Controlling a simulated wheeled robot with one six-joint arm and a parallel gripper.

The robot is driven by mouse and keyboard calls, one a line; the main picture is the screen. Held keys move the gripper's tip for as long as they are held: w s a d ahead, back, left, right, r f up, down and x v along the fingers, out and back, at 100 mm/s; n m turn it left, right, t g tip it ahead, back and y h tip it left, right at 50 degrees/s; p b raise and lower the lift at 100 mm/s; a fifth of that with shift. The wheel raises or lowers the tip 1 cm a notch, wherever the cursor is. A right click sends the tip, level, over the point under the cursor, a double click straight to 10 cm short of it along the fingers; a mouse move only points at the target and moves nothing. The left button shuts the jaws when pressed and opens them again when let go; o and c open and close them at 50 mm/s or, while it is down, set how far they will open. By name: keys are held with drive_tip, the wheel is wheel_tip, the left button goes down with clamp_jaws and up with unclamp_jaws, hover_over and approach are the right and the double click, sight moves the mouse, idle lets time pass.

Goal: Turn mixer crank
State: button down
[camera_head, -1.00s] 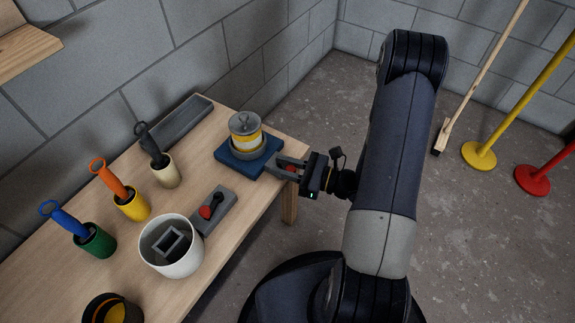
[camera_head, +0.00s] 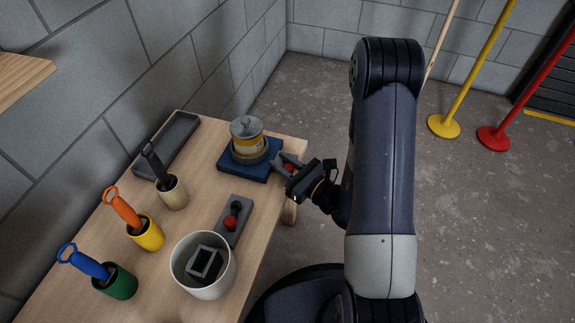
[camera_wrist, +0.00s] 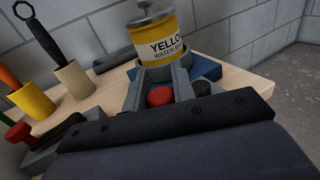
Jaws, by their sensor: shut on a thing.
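The mixer stands near the table's far right corner: a blue base (camera_head: 237,168) bearing a can with a yellow label and a grey lid (camera_head: 247,140). The can, lettered "YELLOW WATER BA…", also shows in the wrist view (camera_wrist: 165,48). My gripper (camera_head: 281,163) reaches in from the right, just beside the base at the table edge. It is shut on a red crank knob (camera_head: 289,168), which shows between the fingers in the wrist view (camera_wrist: 160,96). The crank arm is mostly hidden by the fingers.
A grey block with a red-knobbed lever (camera_head: 231,222) lies nearer on the table, beside a white bucket (camera_head: 190,288). Cream (camera_head: 173,195), yellow (camera_head: 148,236) and green (camera_head: 119,284) cups hold tools. A long grey tray (camera_head: 167,145) lies along the wall.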

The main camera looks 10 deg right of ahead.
drive_tip(key=shift+a, duration=0.1)
idle(0.4)
drive_tip(key=c, duration=1.2)
unclamp_jaws()
drive_tip(key=shift+p+v, duration=0.35)
drive_tip(key=shift+v, duration=5)
drive_tip(key=shift+a, duration=0.15)
drive_tip(key=shift+b+x, duration=0.35)
drive_tip(key=shift+x, duration=5)
drive_tip(key=shift+d, duration=0.25)
